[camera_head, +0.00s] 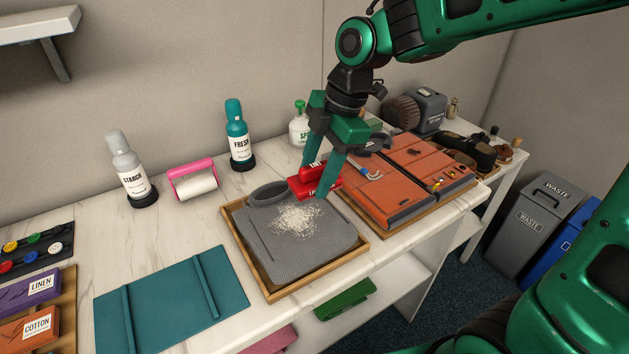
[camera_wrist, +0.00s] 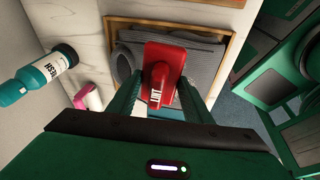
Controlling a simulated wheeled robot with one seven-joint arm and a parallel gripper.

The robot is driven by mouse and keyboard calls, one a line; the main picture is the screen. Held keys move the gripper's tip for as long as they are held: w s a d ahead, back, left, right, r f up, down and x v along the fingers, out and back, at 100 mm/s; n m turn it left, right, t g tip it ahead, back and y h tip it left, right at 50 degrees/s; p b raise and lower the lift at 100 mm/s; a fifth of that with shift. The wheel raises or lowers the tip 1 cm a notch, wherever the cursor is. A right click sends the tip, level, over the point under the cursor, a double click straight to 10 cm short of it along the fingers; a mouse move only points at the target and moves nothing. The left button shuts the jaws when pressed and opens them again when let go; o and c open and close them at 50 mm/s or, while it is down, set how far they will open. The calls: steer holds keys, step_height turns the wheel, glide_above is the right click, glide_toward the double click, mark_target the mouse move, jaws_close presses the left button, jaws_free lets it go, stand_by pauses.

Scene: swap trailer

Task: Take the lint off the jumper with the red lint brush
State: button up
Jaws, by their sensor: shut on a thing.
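The grey jumper (camera_head: 282,243) lies folded in a shallow wooden tray (camera_head: 357,246) on the white table. A heap of pale lint (camera_head: 297,219) sits on the middle of the jumper. My gripper (camera_head: 324,176) is shut on the red lint brush (camera_head: 308,188) and holds it over the back right part of the jumper, beside the lint. In the wrist view the red lint brush (camera_wrist: 163,68) is between the fingers and covers part of the jumper (camera_wrist: 205,62); the lint is hidden there. I cannot tell whether the brush touches the jumper.
A pink lint roller (camera_head: 193,182), a starch bottle (camera_head: 131,170) and a teal bottle (camera_head: 238,136) stand behind. A teal folding board (camera_head: 172,300) lies left of the tray. An orange-brown case (camera_head: 400,185) is close on the right. Waste bins (camera_head: 541,222) stand beyond the table.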

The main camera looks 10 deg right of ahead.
mark_target(314, 165)
steer(key=shift+r, duration=1.8)
